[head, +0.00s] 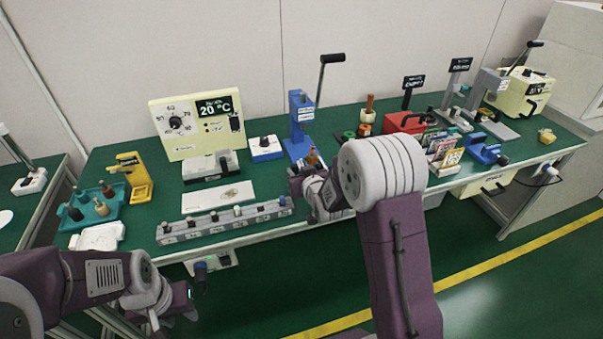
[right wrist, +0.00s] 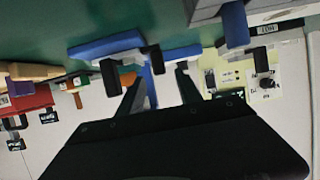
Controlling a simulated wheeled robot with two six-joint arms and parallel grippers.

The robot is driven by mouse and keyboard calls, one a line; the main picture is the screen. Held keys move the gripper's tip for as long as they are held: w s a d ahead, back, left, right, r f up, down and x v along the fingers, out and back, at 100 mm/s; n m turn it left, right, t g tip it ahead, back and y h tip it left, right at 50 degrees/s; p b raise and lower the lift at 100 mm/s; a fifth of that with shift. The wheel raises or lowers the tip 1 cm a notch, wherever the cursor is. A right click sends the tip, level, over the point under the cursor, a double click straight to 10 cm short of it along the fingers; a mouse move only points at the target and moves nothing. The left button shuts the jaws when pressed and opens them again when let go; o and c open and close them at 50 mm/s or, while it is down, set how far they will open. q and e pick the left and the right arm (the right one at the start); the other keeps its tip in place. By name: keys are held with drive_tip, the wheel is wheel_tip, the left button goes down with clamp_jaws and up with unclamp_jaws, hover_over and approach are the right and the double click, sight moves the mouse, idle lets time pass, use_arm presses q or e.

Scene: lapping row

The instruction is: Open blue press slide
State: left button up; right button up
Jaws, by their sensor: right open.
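The blue press (head: 301,122) stands upright at the back middle of the green bench in the head view. Its grey lever rises to a black handle (head: 331,58) at upper right. My right gripper (head: 306,175) is at the front of the press base, partly hidden by my own arm. In the right wrist view, blue press parts (right wrist: 105,45) lie just beyond the open fingers of my right gripper (right wrist: 158,82). Contact with the slide cannot be told. My left gripper (head: 190,293) is low at the left, below the bench front; its jaws are unclear.
A cream temperature box (head: 197,125) stands left of the press, with a blue-and-white switch box (head: 265,148) between them. A grey strip (head: 225,220) lies along the front edge. A red box (head: 404,122) and blue fixture (head: 484,151) stand to the right.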

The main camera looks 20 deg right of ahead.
drive_tip(key=shift+v, duration=1.8)
wheel_tip(320, 180, up, 5)
drive_tip(key=s, duration=0.1)
drive_tip(key=s+f+g, duration=0.6)
drive_tip(key=s+f, duration=0.1)
drive_tip(key=s, duration=0.5)
drive_tip(key=s+f+g, duration=0.6)
drive_tip(key=s, duration=0.7)
wheel_tip(320, 180, up, 15)
drive_tip(key=s+p, duration=0.1)
drive_tip(key=p, duration=1.5)
drive_tip(key=shift+r+m, duration=0.2)
drive_tip(key=shift+m, duration=0.1)
drive_tip(key=shift+s, duration=0.15)
